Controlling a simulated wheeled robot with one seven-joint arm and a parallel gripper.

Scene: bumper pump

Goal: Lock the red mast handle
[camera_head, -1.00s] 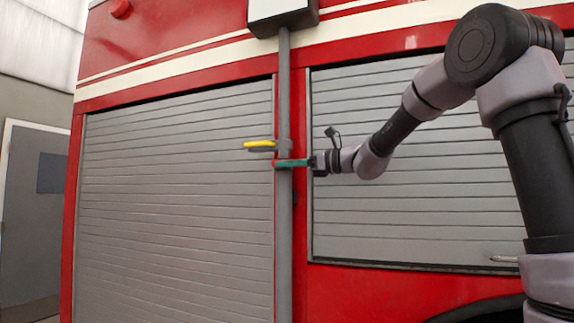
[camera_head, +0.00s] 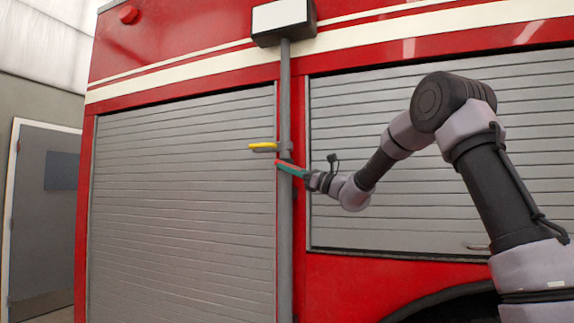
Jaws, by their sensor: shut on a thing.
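The red handle (camera_head: 280,162) shows as a thin red strip in front of the grey vertical mast (camera_head: 285,215), just below a yellow handle (camera_head: 262,146). My gripper (camera_head: 293,169) comes from the right, and its green fingers are shut on the red handle. The fingers slope, with their tips up to the left and the wrist lower right. The fingers cover most of the red handle, so its joint with the mast is hard to see.
The yellow handle sticks out left from a grey bracket (camera_head: 286,148) on the mast. A black and white box (camera_head: 283,20) tops the mast. Grey roller shutters (camera_head: 180,220) flank it on the red truck (camera_head: 180,50). A grey door (camera_head: 45,220) stands far left.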

